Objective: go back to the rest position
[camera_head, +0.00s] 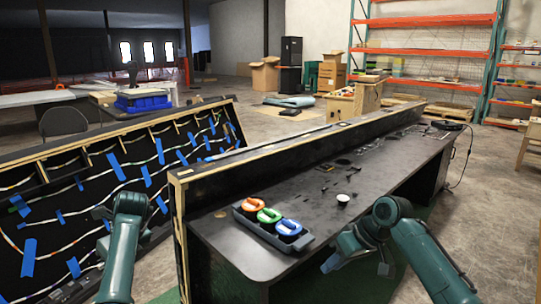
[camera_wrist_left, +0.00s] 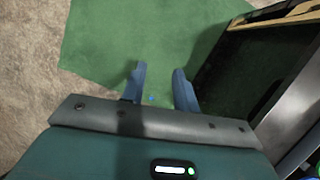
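My left arm (camera_head: 122,245) comes in at the lower left of the head view, in front of the slanted LED panel; its gripper is hidden there. In the left wrist view my left gripper (camera_wrist_left: 158,85) has its two fingers apart with nothing between them, above a green mat (camera_wrist_left: 130,35). My right gripper (camera_head: 357,266) is in the head view at the front right edge of the dark console desk (camera_head: 265,262). Its fingers look spread apart, and no held object shows between them.
A black tray (camera_head: 306,240) with orange, green and blue round pieces sits on the near desk end. A small white cup (camera_head: 343,198) stands close to the right arm. The slanted panel (camera_head: 100,180) with LED strips and blue tape lies left. Concrete floor at right is open.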

